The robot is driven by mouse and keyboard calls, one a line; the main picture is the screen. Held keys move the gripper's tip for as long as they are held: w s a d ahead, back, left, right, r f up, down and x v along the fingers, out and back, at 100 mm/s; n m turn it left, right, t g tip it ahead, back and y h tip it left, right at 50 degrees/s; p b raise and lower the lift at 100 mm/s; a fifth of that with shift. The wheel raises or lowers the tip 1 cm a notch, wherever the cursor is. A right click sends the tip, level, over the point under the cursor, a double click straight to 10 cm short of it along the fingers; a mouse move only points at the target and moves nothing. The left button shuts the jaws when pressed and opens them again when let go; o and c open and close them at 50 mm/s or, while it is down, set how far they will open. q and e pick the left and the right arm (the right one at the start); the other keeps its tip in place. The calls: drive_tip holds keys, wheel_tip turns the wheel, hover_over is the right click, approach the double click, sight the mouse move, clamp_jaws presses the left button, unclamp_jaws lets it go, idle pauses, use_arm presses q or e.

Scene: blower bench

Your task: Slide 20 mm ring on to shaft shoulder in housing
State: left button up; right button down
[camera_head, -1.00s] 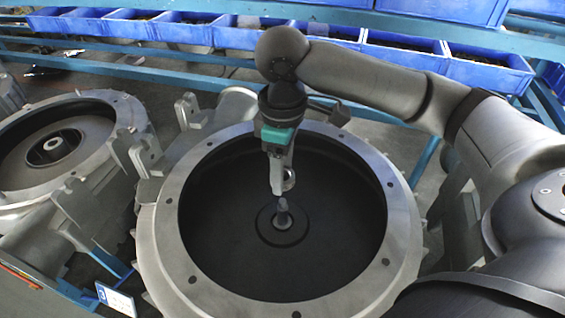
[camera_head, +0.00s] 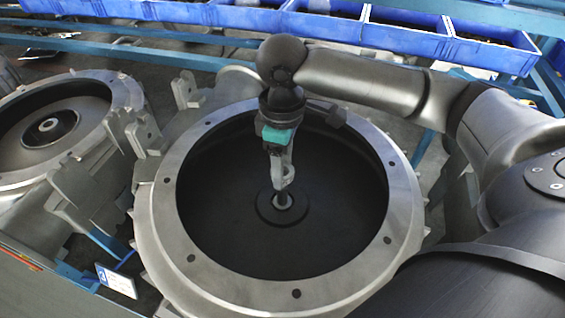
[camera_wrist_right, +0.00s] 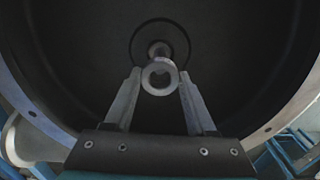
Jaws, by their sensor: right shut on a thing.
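The housing (camera_head: 166,215) is a large grey flanged drum with a dark inside. The shaft (camera_head: 283,204) stands up from a round hub at its middle. My right gripper (camera_head: 283,184) points down into the housing, its fingertips at the top of the shaft. In the right wrist view the gripper (camera_wrist_right: 160,78) is shut on the ring (camera_wrist_right: 147,80), a small grey metal ring. The shaft (camera_wrist_right: 158,48) shows just beyond the ring there. I cannot tell whether the ring is around the shaft tip or just above it. My left gripper is not in view.
A second housing (camera_head: 20,178) with a hub stands at the left. Blue bins (camera_head: 400,39) line a rack at the back. A numbered label plate (camera_head: 117,281) is at the front left. The housing wall surrounds my right gripper, with open room inside.

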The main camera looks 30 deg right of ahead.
sight(283, 192)
drive_tip(key=shift+f+b, duration=1.2)
drive_tip(key=shift+f, duration=2.85)
drive_tip(key=shift+f, duration=0.45)
idle(0.3)
drive_tip(key=shift+c, duration=0.7)
unclamp_jaws()
drive_tip(key=shift+r, duration=0.1)
wheel_tip(283, 192, up, 15)
drive_tip(key=p, duration=0.1)
drive_tip(key=shift+s+a, duration=0.1)
